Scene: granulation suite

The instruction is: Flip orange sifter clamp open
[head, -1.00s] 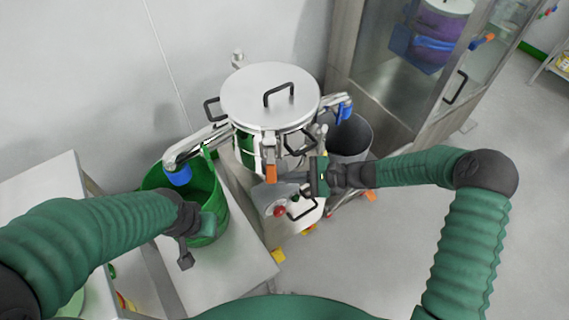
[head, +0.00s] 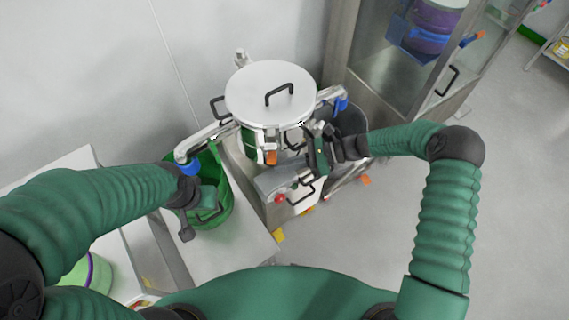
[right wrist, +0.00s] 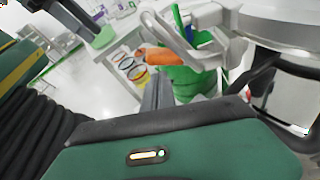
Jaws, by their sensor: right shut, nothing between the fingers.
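The sifter (head: 262,90) is a round steel drum with a lid and black handle. Its orange clamp (head: 271,158) hangs at the front below the lid rim. It also shows in the right wrist view (right wrist: 168,57), just beyond my fingers. My right gripper (head: 290,162) is shut and empty just right of the orange clamp; whether it touches is unclear. Its closed fingers also show in the right wrist view (right wrist: 157,82). My left gripper (head: 187,233) hangs over the grey bench at left; its finger opening cannot be made out.
A green bin (head: 222,215) stands left of the sifter, under a spout with a blue end (head: 189,168). A dark grey bin (head: 350,122) stands behind the right gripper. A red button (head: 279,198) is on the machine front. A glass-doored cabinet (head: 400,70) stands at right.

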